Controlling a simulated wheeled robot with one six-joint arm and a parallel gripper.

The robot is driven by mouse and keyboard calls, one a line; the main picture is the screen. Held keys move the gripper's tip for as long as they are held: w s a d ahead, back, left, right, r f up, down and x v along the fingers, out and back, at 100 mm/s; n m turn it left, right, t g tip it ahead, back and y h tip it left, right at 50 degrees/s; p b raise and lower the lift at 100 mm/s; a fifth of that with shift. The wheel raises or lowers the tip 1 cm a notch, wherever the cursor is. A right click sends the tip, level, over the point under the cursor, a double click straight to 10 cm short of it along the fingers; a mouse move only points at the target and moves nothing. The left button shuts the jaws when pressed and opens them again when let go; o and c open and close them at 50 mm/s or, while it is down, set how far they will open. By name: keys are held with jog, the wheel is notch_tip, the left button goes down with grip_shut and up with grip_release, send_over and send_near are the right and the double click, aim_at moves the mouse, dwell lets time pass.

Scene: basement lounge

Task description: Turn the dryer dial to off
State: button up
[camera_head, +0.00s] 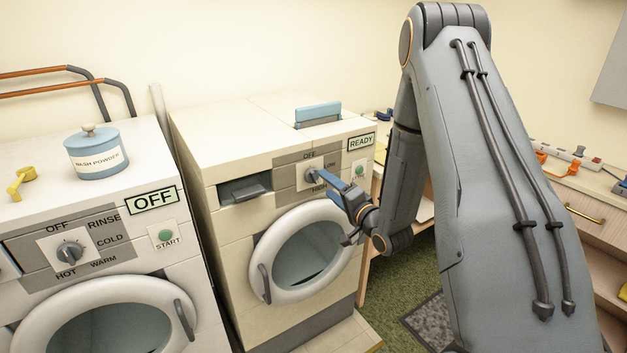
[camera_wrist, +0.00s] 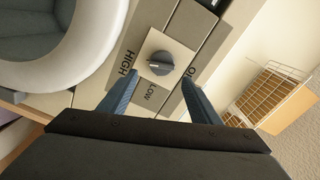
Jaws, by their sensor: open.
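The dryer (camera_head: 222,155) is the cream machine right of the washer, and its display (camera_head: 361,142) reads READY. Its round grey dial (camera_head: 311,175) sits on a pale plate with OFF above; it also shows in the wrist view (camera_wrist: 160,63), with HIGH to the left, LOW below and OFF to the right. The dial's ridge lies roughly across the wrist picture; I cannot tell which end is the pointer. My gripper (camera_wrist: 163,74) is open, its two blue fingers pointing at the dial panel, with the dial between and just beyond the tips. In the head view it partly hides the labels.
The washer (camera_head: 118,225) stands to the left, its display reading OFF, with a wash powder jar (camera_head: 96,152) and a yellow scoop (camera_head: 20,181) on top. The dryer's round door (camera_head: 262,270) is below the dial. A cluttered bench (camera_head: 590,178) is at the right.

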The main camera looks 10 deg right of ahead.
aim_at(316, 178)
jog(key=w+a, duration=0.1)
jog(key=w, duration=0.1)
jog(key=w+a+p, duration=0.1)
jog(key=shift+w+a+r, duration=0.1)
jog(key=shift+w+a, duration=0.1)
jog(key=shift+w, duration=0.75)
